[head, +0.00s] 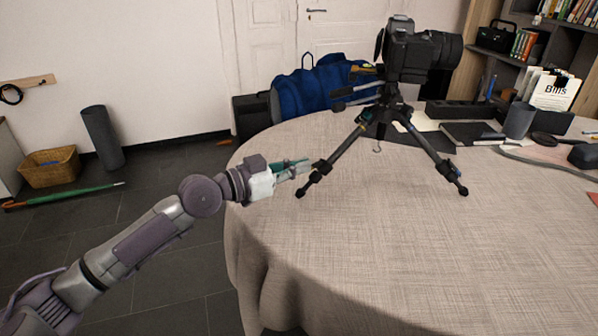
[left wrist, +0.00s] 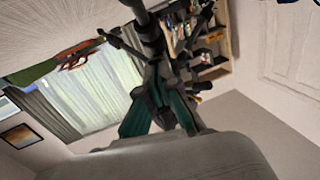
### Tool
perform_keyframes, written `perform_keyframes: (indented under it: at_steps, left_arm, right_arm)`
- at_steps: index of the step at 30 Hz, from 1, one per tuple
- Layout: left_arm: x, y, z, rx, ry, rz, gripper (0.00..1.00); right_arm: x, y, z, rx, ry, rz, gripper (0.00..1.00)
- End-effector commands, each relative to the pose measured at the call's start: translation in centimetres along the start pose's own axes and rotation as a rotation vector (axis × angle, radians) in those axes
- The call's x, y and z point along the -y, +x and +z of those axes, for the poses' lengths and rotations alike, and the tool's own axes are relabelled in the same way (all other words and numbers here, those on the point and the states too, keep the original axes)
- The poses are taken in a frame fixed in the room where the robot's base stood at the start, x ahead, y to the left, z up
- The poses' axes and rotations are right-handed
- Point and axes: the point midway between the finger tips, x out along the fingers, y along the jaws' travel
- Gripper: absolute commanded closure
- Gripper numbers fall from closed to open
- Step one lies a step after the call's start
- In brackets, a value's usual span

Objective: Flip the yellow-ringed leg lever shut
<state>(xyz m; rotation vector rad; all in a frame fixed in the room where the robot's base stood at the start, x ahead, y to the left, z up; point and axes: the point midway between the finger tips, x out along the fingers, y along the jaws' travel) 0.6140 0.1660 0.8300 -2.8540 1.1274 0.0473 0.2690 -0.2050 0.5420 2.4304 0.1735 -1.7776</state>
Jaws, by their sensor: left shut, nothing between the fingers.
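The black tripod (head: 383,112) stands on the table with a camera (head: 420,52) on top. Its left leg (head: 340,150) slants down to the tabletop, with dark clamp parts low on it. I cannot make out a yellow ring on a leg lever. My left gripper (head: 304,168), with teal fingers, is shut and empty right beside the lower left leg; I cannot tell whether it touches. In the left wrist view the gripper (left wrist: 160,88) has the dark leg (left wrist: 144,14) just beyond its fingertips. The lever's position is unclear. My right gripper is not in view.
The cloth-covered table (head: 400,240) is bare in front of the tripod. The right leg (head: 430,152) stands clear of my arm. A blue bag (head: 315,92) sits behind the table. Papers, a dark cup (head: 519,120) and a bill holder (head: 548,92) lie at the back right.

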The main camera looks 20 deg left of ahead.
Motion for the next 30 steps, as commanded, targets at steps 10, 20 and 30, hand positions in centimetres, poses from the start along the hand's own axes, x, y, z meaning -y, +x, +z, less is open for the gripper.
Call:
perform_keyframes:
  at_steps: [10, 20, 30]
  left_arm:
    - [0.0, -0.03, 0.44, -0.003, 0.001, 0.0, 1.0]
    - [0.01, -0.04, 0.57, -0.003, 0.001, 0.0, 1.0]
    - [0.01, -0.04, 0.58, -0.003, 0.0, 0.0, 1.0]
  right_arm:
    - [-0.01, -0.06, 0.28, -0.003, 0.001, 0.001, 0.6]
    - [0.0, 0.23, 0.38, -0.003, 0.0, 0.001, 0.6]
    - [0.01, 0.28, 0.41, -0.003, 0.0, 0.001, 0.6]
